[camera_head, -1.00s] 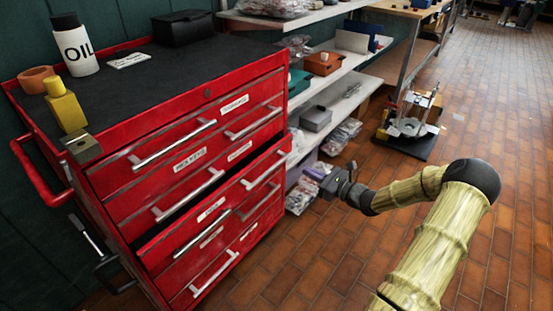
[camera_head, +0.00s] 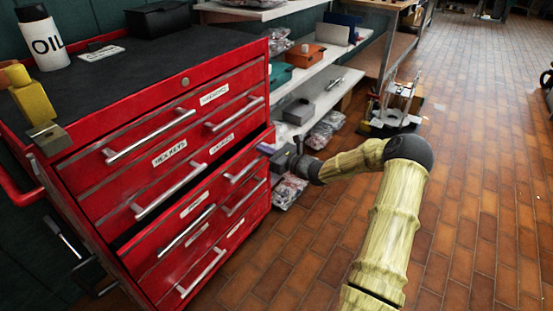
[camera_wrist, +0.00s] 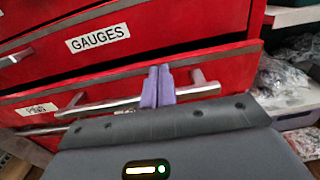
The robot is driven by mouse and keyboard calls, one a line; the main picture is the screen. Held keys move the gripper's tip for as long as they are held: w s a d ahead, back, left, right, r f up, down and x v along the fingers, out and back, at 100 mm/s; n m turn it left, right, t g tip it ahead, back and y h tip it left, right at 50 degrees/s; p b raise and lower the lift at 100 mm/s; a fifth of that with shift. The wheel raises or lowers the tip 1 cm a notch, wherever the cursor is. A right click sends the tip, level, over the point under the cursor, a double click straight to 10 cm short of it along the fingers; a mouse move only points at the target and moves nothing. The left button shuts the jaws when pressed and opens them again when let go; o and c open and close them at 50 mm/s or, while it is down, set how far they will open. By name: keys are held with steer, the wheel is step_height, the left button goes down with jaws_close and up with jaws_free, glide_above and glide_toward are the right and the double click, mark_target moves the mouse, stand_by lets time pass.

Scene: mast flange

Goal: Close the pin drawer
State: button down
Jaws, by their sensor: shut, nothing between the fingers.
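The pin drawer (camera_head: 222,192) is a red drawer in the red tool cabinet, below the hex keys and gauges row. It stands out slightly, with a dark gap along its top edge. In the wrist view its front (camera_wrist: 70,100) carries a "PINS" label and a silver bar handle (camera_wrist: 100,107). My gripper (camera_head: 280,157) is at the right end of this drawer's front. Its two purple fingers (camera_wrist: 158,75) are shut together and empty. In the wrist view they overlap the handle; I cannot tell whether they touch it or the drawer front.
Shelves (camera_head: 318,88) with bags and boxes stand right of the cabinet. The brick-tiled floor (camera_head: 470,200) to the right is mostly open.

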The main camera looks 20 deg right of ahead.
steer(key=shift+x, duration=0.9)
steer(key=x, duration=0.2)
steer(key=shift+w+a+p, duration=0.2)
steer(key=shift+w+p, duration=0.05)
steer(key=shift+p, duration=0.15)
steer(key=shift+s, duration=0.1)
steer(key=p, duration=0.4)
glide_toward(252, 145)
steer(key=v, duration=0.4)
steer(key=shift+s+d, duration=0.1)
steer(key=shift+d, duration=0.25)
steer(key=shift+f, duration=0.1)
